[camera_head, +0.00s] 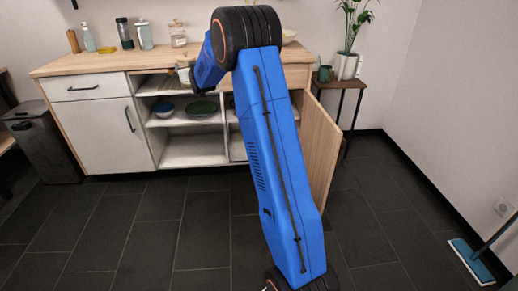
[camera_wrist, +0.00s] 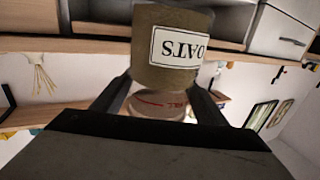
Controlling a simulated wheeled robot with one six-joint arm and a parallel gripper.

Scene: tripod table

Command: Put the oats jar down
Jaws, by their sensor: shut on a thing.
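The oats jar (camera_wrist: 170,55) is large in the wrist view, with a brown body and a white label whose lettering reads upside down. A pale, clear part with red marks (camera_wrist: 160,104) lies between the fingers. My gripper (camera_wrist: 160,85) is shut on the jar, one finger on each side. In the camera_head view my gripper (camera_head: 184,74) is small, near the front edge of the wooden counter (camera_head: 115,63), partly hidden by my blue arm. Whether the jar touches any surface cannot be told.
A glass jar (camera_head: 177,35), a dark-lidded bottle (camera_head: 124,33) and a soap bottle (camera_head: 88,38) stand along the counter's back. An open cabinet door (camera_head: 320,150) juts out on the right.

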